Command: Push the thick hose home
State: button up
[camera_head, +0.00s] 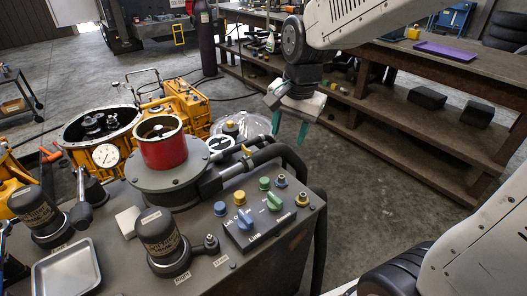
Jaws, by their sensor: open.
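A thick black hose (291,156) arches at the right end of the grey machine (235,268) and bends down along its side. More black hose or pipe runs left from it to fittings (212,184) beside the red cylinder (163,148). I cannot tell from this view how far the hose end sits on its fitting. My gripper (289,127) points down with green fingertips spread apart, open and empty. In the picture it is just above the arch of the hose; its distance from it is unclear.
A panel of coloured knobs (258,218), two black cylindrical units (163,236) and a metal tray (66,272) are on the machine top. An orange housing with a gauge (106,155) stands behind. A wooden workbench (440,75) is at the right, with open floor before it.

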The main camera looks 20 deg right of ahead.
aim_at(265, 151)
jog(key=w+f+m, duration=0.1)
jog(key=w+f, duration=0.1)
jog(key=w, duration=0.1)
jog(key=w+a+f+m, duration=0.1)
jog(key=w+f+m, duration=0.1)
jog(key=w, duration=0.1)
jog(key=w+f+m, duration=0.1)
jog(key=w+f, duration=0.1)
jog(key=w, duration=0.1)
jog(key=shift+a+f+m, duration=0.2)
jog(key=shift+f+m, duration=0.1)
jog(key=shift+m, duration=0.1)
jog(key=f, duration=0.2)
jog(key=w+f, duration=0.1)
jog(key=f, duration=0.4)
jog(key=shift+w+a+f, duration=0.15)
jog(key=shift+a+f, duration=0.05)
